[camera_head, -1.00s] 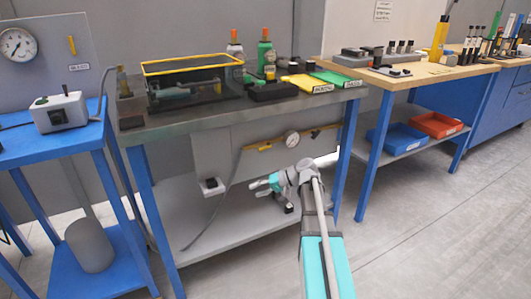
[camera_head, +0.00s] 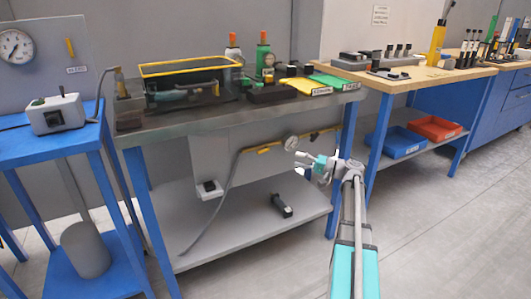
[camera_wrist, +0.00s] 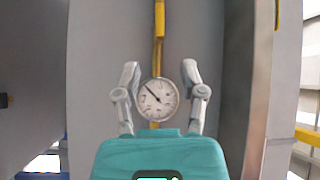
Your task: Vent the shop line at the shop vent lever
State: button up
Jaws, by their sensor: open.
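A panel (camera_head: 215,160) under the middle bench carries a yellow line with a round white gauge (camera_head: 291,142). A short yellow handle-like piece (camera_head: 265,150) lies along the line left of the gauge; I cannot tell whether it is the shop vent lever. My gripper (camera_head: 298,162) is in front of the panel, just below the gauge in the head view. It is open and empty. In the wrist view, the gauge (camera_wrist: 158,99) shows between the spread fingers (camera_wrist: 160,70), and a yellow strip (camera_wrist: 158,25) runs up from it. Contact with the panel is not visible.
A left panel holds another gauge (camera_head: 15,44) and a yellow lever (camera_head: 70,47) above a small label. Bench legs (camera_head: 340,160) stand close to my arm. A dark object (camera_head: 281,205) lies on the lower shelf (camera_head: 240,225). The floor at right is clear.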

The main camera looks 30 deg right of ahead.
aim_at(264, 150)
jog(key=shift+w+a, duration=0.1)
jog(key=p+x, duration=0.1)
jog(key=x, duration=1.2)
jog(key=shift+w+a, duration=0.2)
jog(key=shift+a, duration=0.05)
grip_shut()
